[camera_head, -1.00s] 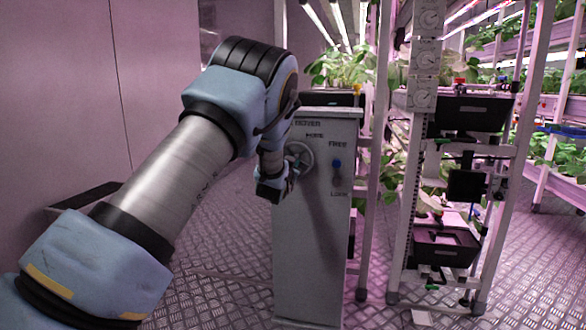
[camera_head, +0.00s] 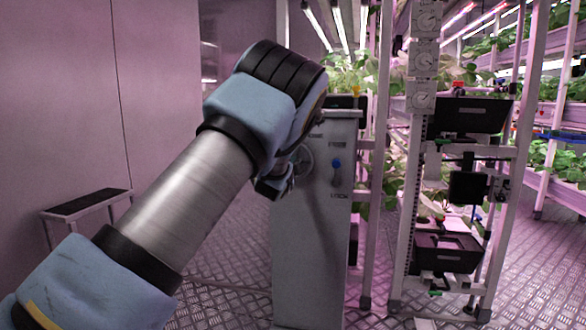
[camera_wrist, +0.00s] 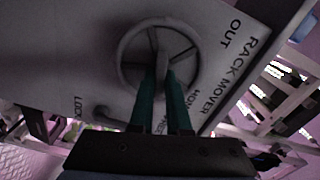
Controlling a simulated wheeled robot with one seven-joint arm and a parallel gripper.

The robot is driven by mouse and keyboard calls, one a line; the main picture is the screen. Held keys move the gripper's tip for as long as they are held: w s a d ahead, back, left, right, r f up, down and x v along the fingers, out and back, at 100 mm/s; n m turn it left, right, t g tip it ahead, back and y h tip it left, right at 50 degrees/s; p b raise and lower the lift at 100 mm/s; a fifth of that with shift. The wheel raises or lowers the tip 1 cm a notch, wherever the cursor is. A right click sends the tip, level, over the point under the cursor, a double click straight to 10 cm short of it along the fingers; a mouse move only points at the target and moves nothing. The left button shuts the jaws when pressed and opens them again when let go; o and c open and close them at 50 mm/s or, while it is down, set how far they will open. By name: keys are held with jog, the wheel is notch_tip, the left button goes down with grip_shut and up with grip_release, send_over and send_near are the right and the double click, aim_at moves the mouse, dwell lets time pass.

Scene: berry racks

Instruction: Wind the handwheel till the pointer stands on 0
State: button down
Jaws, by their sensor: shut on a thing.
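The grey handwheel (camera_head: 308,160) is on the front of a grey post (camera_head: 312,245), partly hidden behind my arm in the head view. In the wrist view the round, spoked handwheel (camera_wrist: 121,48) fills the upper middle. My gripper (camera_wrist: 163,75) is shut on the handwheel, its two teal fingers reaching over the near side of the rim. Exactly which part lies between them is hard to tell. In the head view my gripper (camera_head: 285,180) is at the wheel's lower left. I cannot make out a pointer or a 0 mark.
A blue-knobbed lever (camera_head: 336,167) sits right of the wheel, between the words FREE and LOCK. The wrist view shows RACK MOVER, OUT and HOME lettering. Plant racks (camera_head: 505,170) stand close on the right. A low bench (camera_head: 88,203) stands at the left wall.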

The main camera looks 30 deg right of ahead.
jog(key=shift+f+m+b, duration=0.15)
jog(key=shift+m+b, duration=1.65)
jog(key=shift+m, duration=2.15)
jog(key=shift+f+m+b, duration=0.15)
jog(key=shift+m+b, duration=1.6)
jog(key=shift+m, duration=2.2)
jog(key=c, duration=0.9)
grip_release()
jog(key=shift+w, duration=0.1)
jog(key=p+v, duration=0.1)
jog(key=v, duration=1)
jog(key=shift+w, duration=0.1)
